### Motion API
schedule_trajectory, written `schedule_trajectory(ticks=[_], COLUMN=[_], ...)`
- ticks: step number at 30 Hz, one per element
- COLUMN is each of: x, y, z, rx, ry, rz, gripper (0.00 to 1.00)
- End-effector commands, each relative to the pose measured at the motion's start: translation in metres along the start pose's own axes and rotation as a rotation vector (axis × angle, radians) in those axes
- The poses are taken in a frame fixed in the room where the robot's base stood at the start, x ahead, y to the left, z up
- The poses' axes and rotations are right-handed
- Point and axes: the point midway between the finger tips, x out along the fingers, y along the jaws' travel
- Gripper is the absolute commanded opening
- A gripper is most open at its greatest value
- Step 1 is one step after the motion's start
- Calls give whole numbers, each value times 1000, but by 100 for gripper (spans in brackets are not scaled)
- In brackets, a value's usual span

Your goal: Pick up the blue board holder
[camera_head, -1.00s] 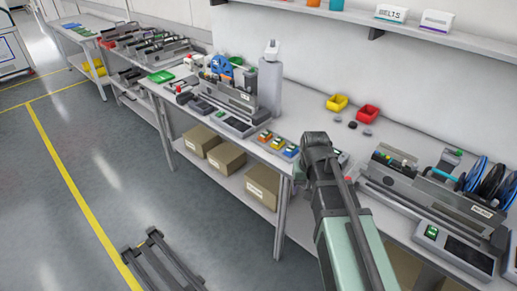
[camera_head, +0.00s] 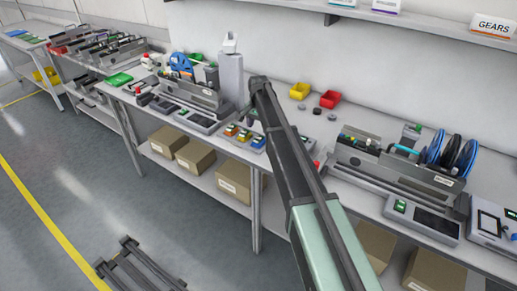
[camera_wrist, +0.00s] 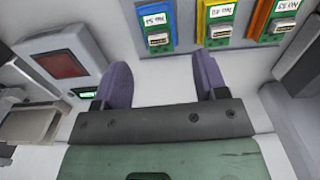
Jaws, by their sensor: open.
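The blue board holder (camera_head: 258,142) lies on the bench at the right end of a short row of coloured holders, beside a yellow one (camera_head: 244,135) and an orange one (camera_head: 231,129). In the wrist view the blue holder (camera_wrist: 156,27) is at the top, left of centre, with a green board and a white label. My gripper (camera_wrist: 160,75) is open and empty. Its two purple fingers point toward the row, apart from the blue holder, which is ahead of the gap between them. In the head view my arm reaches over the bench and hides most of the gripper.
In the wrist view, a grey device with a dark red screen (camera_wrist: 62,65) stands left of the fingers. A tall grey column device (camera_head: 230,78) stands behind the row.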

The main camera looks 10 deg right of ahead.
Motion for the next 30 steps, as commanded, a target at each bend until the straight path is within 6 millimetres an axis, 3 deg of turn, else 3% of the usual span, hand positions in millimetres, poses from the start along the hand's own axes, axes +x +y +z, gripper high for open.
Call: schedule_trajectory(ticks=[1,7,15,22,23,30], x=[15,18,66,63,63,63], y=[0,0,2,2,2,2], z=[0,0,2,2,2,2], rx=[0,-1,-1,-1,-1,-1], ry=[0,0,0,0,0,0], rz=[0,0,0,0,0,0], gripper=[66,66,66,66,64,28])
